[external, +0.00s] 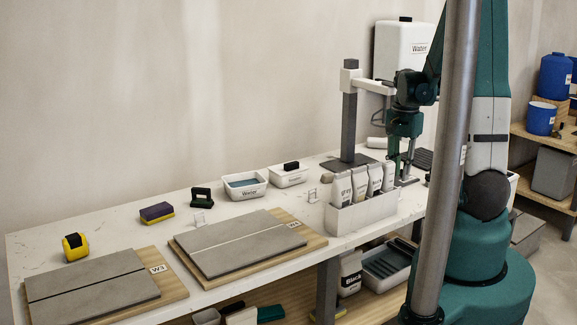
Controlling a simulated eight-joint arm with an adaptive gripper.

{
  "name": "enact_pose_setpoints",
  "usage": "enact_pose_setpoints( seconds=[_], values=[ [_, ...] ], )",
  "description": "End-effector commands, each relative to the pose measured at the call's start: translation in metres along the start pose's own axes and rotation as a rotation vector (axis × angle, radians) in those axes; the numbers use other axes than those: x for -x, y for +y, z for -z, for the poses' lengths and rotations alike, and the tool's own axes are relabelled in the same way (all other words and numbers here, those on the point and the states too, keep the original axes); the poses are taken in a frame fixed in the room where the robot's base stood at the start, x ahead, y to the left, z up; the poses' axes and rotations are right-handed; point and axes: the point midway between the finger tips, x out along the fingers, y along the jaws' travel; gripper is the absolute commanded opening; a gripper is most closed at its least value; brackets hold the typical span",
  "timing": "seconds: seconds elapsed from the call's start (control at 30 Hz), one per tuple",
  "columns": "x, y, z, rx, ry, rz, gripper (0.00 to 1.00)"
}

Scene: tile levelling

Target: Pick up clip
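Two small pale wire-like pieces that look like clips stand on the white bench. One clip (200,219) is at the back edge of the middle tile board, and the other clip (312,196) is left of the bag holder. My gripper (403,172) points down at the right end of the bench, behind and right of the bags, well away from both clips. Its fingers are small and partly hidden, so I cannot tell whether they are apart or holding anything.
A yellow tape measure (75,247), sponge (157,213), dark green-black tool (201,197) and white tubs (243,192) stand behind. The bag holder (362,214) and grey post (348,115) stand near my gripper.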

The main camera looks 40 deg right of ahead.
Motion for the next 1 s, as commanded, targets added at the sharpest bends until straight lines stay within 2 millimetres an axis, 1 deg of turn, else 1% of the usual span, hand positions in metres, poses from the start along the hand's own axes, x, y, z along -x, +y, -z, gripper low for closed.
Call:
enact_pose_setpoints(
  seconds=[0.03, 0.2, 0.6, 0.73, 0.87, 1.0],
  values=[
    [-0.005, 0.0, 0.0, 0.0, 0.0, 0.0, 0.2],
    [-0.015, 0.0, 0.0, 0.0, 0.0, 0.0, 0.2],
    [-0.017, 0.0, -0.001, 0.0, 0.0, 0.0, 0.2],
    [-0.021, 0.0, -0.001, 0.0, 0.0, 0.0, 0.2],
    [-0.031, -0.001, -0.001, 0.0, 0.0, 0.0, 0.2],
    [-0.046, -0.001, -0.002, 0.0, 0.0, 0.0, 0.2]
  ],
)
